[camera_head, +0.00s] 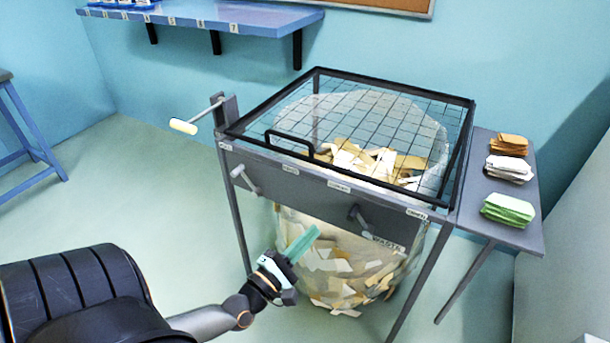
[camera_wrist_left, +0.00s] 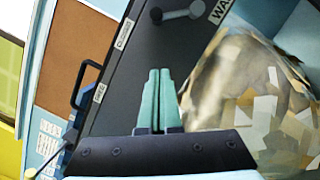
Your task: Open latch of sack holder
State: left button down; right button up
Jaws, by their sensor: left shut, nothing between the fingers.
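The sack holder (camera_head: 300,180) is a grey frame with a dark front panel and a black mesh lid lying across its top. A clear sack (camera_head: 345,262) with paper scraps hangs inside it. Two small levers are on the front panel: a left one (camera_head: 245,179) and a right one (camera_head: 360,216) beside the "WASTE" label. I cannot tell which one is the latch. My left gripper (camera_head: 304,243) is shut and empty, its teal fingers in front of the sack, below the panel. In the left wrist view, its fingers (camera_wrist_left: 160,76) point at the panel, below a lever (camera_wrist_left: 182,14), apart from it.
A crank handle (camera_head: 190,125) sticks out left of the holder. A side shelf (camera_head: 513,225) on the right carries stacks of brown, white and green paper. A blue wall shelf (camera_head: 230,18) hangs at the back. Open floor lies left of the holder.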

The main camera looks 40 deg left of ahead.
aim_at(351, 206)
pick_arm(q)
jog(key=w, duration=0.5)
jog(key=shift+w+a+r+b, duration=0.1)
jog(key=shift+w+r+b, duration=0.15)
jog(key=shift+r+b, duration=0.1)
jog(key=d+r, duration=0.1)
jog(key=d+r+p, duration=0.1)
jog(key=shift+w+d, duration=0.3)
jog(key=shift+w, duration=0.05)
jog(key=shift+d+r, duration=0.15)
jog(key=shift+d, duration=0.2)
jog(key=shift+w+r+m+p, duration=0.1)
jog(key=shift+r+m+p, duration=0.15)
jog(key=shift+p, duration=0.35)
jog(key=shift+d+m, duration=0.1)
jog(key=shift+m, duration=0.15)
jog(key=shift+r+p, duration=0.1)
jog(key=shift+p, duration=0.3)
